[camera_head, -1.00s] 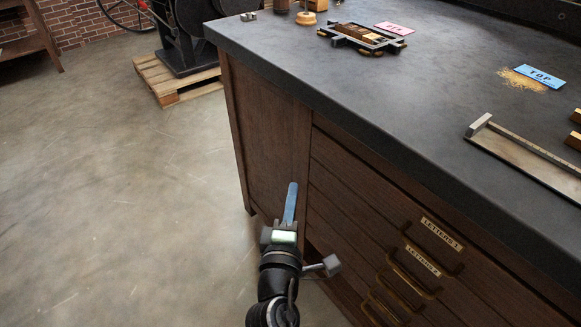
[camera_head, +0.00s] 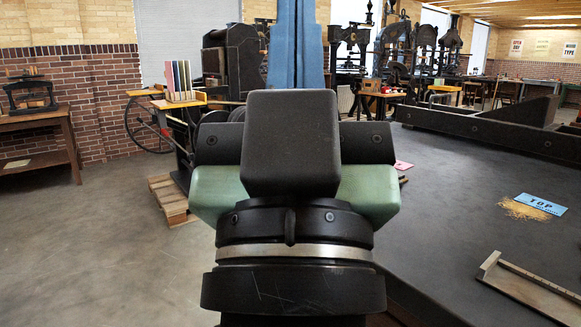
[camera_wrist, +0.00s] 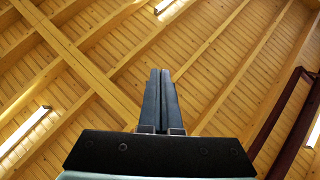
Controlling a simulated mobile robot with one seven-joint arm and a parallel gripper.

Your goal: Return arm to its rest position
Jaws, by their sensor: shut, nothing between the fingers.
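My gripper (camera_head: 296,45) stands upright close in front of the head camera, its blue fingers pointing up and side by side. In the wrist view my gripper (camera_wrist: 160,98) points at the wooden ceiling (camera_wrist: 100,60), with its fingers together and nothing between them. My wrist and gripper body hide the middle of the head view, including the near left part of the dark counter (camera_head: 440,220).
On the counter lie a blue TOP card (camera_head: 540,204) beside yellowish crumbs (camera_head: 524,210), a shallow tray with a raised edge (camera_head: 530,289) and a partly hidden pink card (camera_head: 403,165). A wooden pallet (camera_head: 170,200) lies on the left floor. Open floor (camera_head: 90,250) is at left.

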